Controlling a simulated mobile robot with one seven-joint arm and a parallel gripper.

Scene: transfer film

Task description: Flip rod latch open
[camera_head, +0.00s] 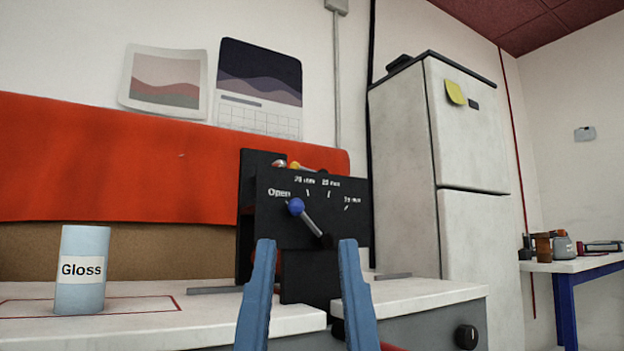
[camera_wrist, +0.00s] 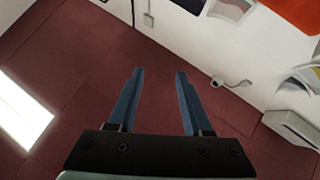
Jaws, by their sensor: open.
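A black device (camera_head: 350,228) stands on the white bench in the head view, its front marked "Open" and with several millimetre marks. A metal rod with a blue ball knob (camera_head: 296,206) is on its front; the knob lies up and left of the rod's pivot, close below the "Open" word. I take this rod for the latch. My gripper (camera_head: 306,245) has two blue fingers, spread apart and empty, and in the picture they stand in front of the device's lower part. The gap in depth cannot be told. The wrist view shows the open fingers (camera_wrist: 159,74) but no latch.
A light blue "Gloss" can (camera_head: 80,292) stands at the left on the bench (camera_head: 215,318). Red and yellow knobs show behind the device's top edge. A grey fridge (camera_head: 405,180) stands behind at right, with a side table (camera_head: 580,263) farther right.

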